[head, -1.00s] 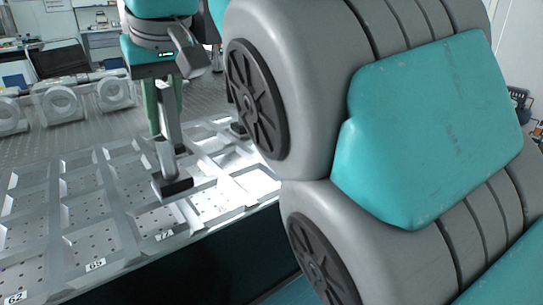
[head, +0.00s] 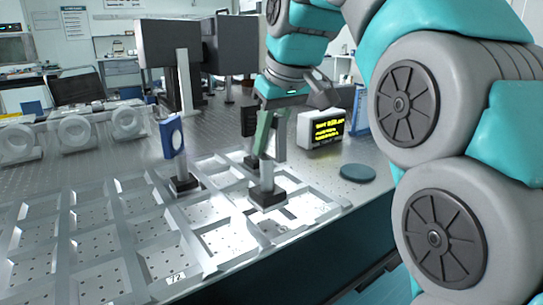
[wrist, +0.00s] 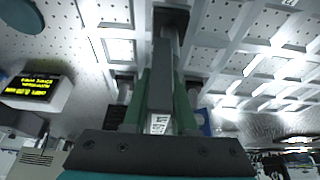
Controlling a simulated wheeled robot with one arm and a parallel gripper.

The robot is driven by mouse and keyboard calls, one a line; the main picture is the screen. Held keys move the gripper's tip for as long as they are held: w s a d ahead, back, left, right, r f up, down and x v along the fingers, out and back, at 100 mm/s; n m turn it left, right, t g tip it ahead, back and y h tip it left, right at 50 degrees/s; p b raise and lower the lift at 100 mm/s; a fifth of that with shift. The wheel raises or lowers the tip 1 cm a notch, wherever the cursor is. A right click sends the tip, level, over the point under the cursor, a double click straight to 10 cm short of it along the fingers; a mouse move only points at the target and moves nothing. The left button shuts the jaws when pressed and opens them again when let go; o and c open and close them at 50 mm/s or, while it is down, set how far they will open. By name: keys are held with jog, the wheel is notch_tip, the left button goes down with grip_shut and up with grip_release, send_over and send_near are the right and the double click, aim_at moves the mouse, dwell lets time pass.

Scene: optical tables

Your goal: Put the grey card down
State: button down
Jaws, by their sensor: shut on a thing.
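My gripper (wrist: 160,108) has green fingers and is shut on the grey card (wrist: 160,75), which shows as a narrow grey slab with a small label near its lower end in the wrist view. A black base (wrist: 171,18) is at its far end. In the head view my gripper (head: 264,132) points down over the framed part of the table, and the grey card's post (head: 267,174) stands roughly upright below it. Its black base is at the grid's ribs. I cannot tell whether the base touches the table. The fingers and arm hide much of the card.
A blue-edged optic (head: 172,136) on a post stands to the left, and a dark mount (head: 249,121) just behind my gripper. A yellow-lettered display box (head: 320,130) and a dark round disc (head: 358,172) are to the right. Dark panels (head: 166,43) stand behind. Front-left grid cells look empty.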

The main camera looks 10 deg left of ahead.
aim_at(283, 117)
jog(key=shift+d+f, duration=0.1)
jog(key=shift+f, duration=1.65)
jog(key=c, duration=0.7)
grip_release()
jog(key=shift+f, duration=0.1)
jog(key=shift+p+v, duration=0.5)
jog(key=shift+v, duration=3.3)
jog(key=shift+w, duration=0.1)
